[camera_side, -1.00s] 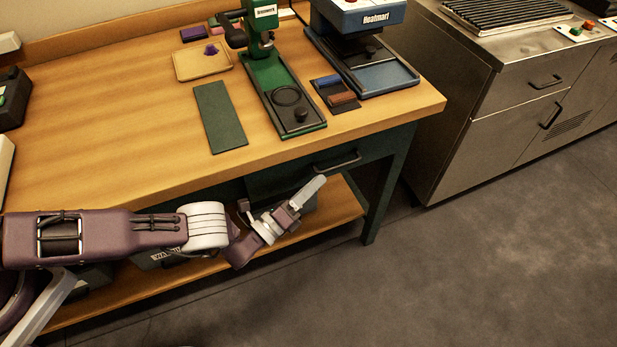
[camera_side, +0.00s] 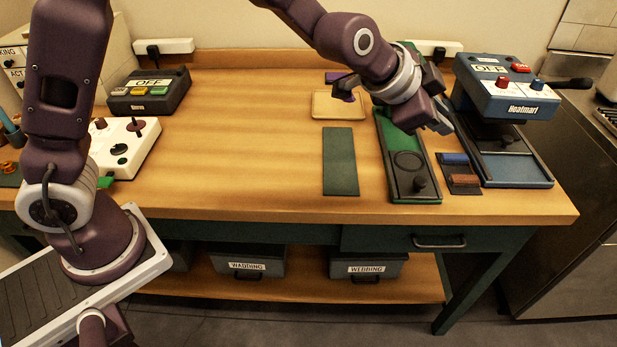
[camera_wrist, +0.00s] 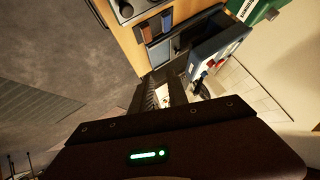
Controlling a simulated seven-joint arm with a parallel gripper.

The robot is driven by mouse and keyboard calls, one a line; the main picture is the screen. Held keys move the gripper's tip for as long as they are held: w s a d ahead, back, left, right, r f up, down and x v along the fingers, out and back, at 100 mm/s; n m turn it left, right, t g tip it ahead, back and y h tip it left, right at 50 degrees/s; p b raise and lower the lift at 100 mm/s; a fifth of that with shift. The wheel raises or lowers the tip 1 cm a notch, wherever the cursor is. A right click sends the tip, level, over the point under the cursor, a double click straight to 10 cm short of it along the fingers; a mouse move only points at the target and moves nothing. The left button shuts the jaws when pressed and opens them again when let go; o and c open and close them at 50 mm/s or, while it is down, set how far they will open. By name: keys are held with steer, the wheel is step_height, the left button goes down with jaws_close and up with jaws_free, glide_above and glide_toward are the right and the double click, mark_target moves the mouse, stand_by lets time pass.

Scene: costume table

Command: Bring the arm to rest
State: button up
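My gripper (camera_side: 440,122) is at the end of my raised arm, above the right part of the table (camera_side: 240,140). In the side view it is in front of the green press (camera_side: 384,128) and hides much of it. The wrist view shows my gripper's dark body along the bottom, with a dark finger (camera_wrist: 178,88) reaching up from it. I cannot tell how far apart the fingers are. No held object can be made out.
The blue heat press (camera_side: 505,105) stands right of my gripper. A tan tray (camera_side: 338,112), a dark green mat (camera_side: 341,165) and a small holder with blue and brown blocks (camera_side: 462,180) lie nearby. A black switch box (camera_side: 150,92) stands left. The table's middle is clear.

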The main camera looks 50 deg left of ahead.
steer(key=s+a+r+n+g, duration=0.1)
steer(key=s+a+r+n, duration=0.1)
steer(key=s+a+r, duration=0.3)
steer(key=s+a+r+n+g, duration=0.1)
steer(key=s+a+r+n, duration=0.15)
steer(key=s+a, duration=0.35)
steer(key=s+a+f+n+g+y, duration=0.1)
steer(key=s+a, duration=0.3)
steer(key=s, duration=0.8)
steer(key=s+a+f+n+g+y, duration=0.1)
steer(key=s+a+n, duration=0.3)
steer(key=s, duration=0.8)
steer(key=shift+f+y, duration=0.5)
steer(key=shift+y, duration=0.1)
steer(key=shift+s, duration=0.1)
